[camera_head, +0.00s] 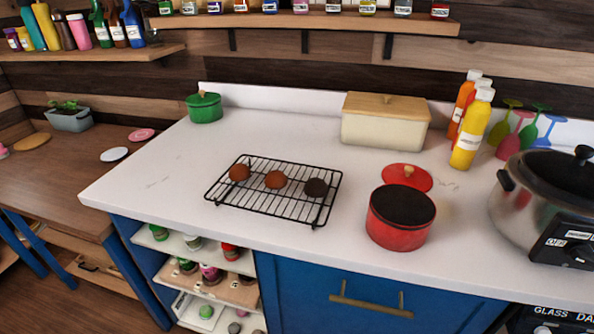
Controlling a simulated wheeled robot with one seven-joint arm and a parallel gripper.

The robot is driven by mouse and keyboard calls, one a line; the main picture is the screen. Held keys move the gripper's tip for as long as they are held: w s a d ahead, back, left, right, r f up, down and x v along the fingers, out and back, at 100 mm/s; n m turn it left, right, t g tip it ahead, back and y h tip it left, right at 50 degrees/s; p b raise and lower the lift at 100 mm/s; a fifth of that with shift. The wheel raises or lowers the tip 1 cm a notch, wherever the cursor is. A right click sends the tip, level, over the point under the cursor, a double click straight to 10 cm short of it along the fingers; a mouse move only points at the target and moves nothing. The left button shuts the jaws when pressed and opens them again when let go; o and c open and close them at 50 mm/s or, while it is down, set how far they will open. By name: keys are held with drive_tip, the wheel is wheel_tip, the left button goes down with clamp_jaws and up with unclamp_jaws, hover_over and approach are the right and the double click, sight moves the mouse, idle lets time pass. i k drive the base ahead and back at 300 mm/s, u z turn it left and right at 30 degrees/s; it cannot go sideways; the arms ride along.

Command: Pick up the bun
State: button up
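Three small round bun-like things sit in a row on a black wire rack (225,198) on the white counter. The left one (239,172) is brown, the middle one (275,179) is a lighter reddish brown, and the right one (316,187) is very dark. I cannot tell from their look which one the task means. My gripper is not in view.
A red pot (398,232) stands right of the rack, its red lid (407,177) lying behind it. A green pot (204,107) stands back left. Counter left of the rack is clear.

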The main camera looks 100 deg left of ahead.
sight(239, 172)
drive_tip(key=z, duration=0.05)
drive_tip(key=k, duration=2.9)
drive_tip(key=u, duration=1.6)
drive_tip(key=i, duration=0.5)
drive_tip(key=u, duration=0.05)
